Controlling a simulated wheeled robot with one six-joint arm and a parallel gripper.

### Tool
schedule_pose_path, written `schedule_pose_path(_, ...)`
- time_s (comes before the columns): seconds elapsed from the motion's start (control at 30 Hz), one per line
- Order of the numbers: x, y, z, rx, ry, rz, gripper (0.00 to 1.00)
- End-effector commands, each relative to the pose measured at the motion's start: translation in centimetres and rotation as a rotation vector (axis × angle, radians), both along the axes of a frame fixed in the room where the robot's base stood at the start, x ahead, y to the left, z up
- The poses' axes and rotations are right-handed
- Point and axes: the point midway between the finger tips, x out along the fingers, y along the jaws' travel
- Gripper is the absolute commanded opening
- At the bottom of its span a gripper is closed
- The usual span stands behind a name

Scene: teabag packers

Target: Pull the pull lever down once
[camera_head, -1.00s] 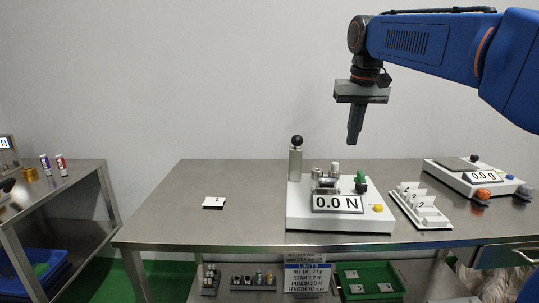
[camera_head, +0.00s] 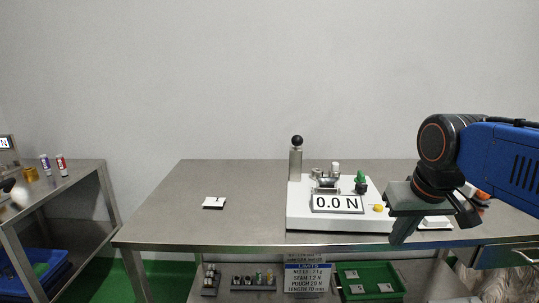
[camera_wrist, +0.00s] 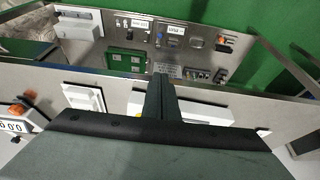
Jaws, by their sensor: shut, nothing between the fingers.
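The pull lever (camera_head: 297,158) is a grey upright post with a black ball knob on top. It stands upright at the back left of a white tester (camera_head: 335,218) whose display reads 0.0 N. My gripper (camera_head: 402,238) is shut and empty. In the head view it appears at the tester's front right, low near the table's front edge and well to the right of the lever. In the wrist view the closed fingers (camera_wrist: 160,85) point over the table edge. I cannot make out the lever in the wrist view.
The steel table (camera_head: 200,230) is clear to the left except for a small white card (camera_head: 214,203). A green knob (camera_head: 361,180) and metal parts sit on the tester. My arm covers most of the scale and card rack at right. A green tray (camera_head: 370,272) is on the shelf below.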

Motion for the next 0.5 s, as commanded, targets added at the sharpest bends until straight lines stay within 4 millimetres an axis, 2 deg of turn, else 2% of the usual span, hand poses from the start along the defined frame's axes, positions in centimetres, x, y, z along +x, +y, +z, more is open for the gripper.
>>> schedule_pose_path(0.03, -1.6, -0.2, -1.5, -0.001, -0.009, -0.001, 0.0)
schedule_pose_path(0.2, -5.9, -0.8, -6.5, -0.003, -0.036, -0.002, 0.0)
schedule_pose_path(0.4, -9.1, -1.1, -10.7, -0.005, -0.058, -0.003, 0.0)
schedule_pose_path(0.5, -9.8, -1.1, -11.7, -0.006, -0.064, -0.003, 0.0)
